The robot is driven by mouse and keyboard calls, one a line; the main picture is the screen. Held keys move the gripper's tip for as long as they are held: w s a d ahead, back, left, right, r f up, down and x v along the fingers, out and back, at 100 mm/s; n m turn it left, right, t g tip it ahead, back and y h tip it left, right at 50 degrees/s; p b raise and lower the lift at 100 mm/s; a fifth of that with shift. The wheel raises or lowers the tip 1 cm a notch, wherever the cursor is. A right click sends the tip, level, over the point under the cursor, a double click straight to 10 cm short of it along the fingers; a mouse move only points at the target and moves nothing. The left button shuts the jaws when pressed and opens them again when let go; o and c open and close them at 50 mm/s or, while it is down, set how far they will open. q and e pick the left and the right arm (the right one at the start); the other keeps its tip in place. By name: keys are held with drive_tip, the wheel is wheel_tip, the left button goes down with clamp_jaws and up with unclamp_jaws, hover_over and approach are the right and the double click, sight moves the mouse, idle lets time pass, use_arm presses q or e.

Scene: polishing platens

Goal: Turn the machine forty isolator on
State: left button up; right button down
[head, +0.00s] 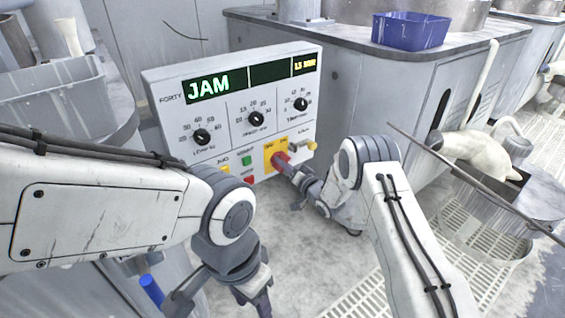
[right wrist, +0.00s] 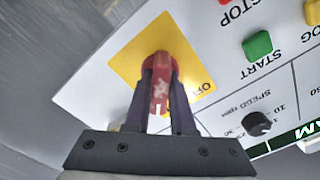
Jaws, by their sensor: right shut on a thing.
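The control panel (head: 225,125) is marked FORTY, and its screen (head: 208,86) reads JAM in green. At its lower right is the isolator, a red handle (head: 281,160) on a yellow plate (head: 269,152). My right gripper (head: 287,166) is at this handle and hides part of it. In the right wrist view the two dark fingers (right wrist: 160,85) are shut on the red handle (right wrist: 160,70), one on each side, over the yellow plate (right wrist: 130,62). Lettering on the plate is partly hidden. My left gripper (head: 222,296) hangs low, away from the panel, its fingers spread and empty.
Three black knobs (head: 256,118) sit above the isolator. A green START button (right wrist: 257,46) and a red STOP button are beside it. A blue bin (head: 410,31) stands on the cabinet behind. A thin rod (head: 470,180) crosses the right side.

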drive_tip(key=shift+f+m, duration=0.1)
drive_tip(key=shift+m, duration=0.2)
drive_tip(key=shift+s, duration=0.1)
drive_tip(key=c, duration=0.8)
unclamp_jaws()
drive_tip(key=shift+o, duration=0.2)
drive_tip(key=shift+s+d, duration=0.3)
drive_tip(key=shift+s, duration=0.05)
drive_tip(key=p+v, duration=0.2)
drive_tip(key=v, duration=0.7)
drive_tip(key=shift+s, duration=0.2)
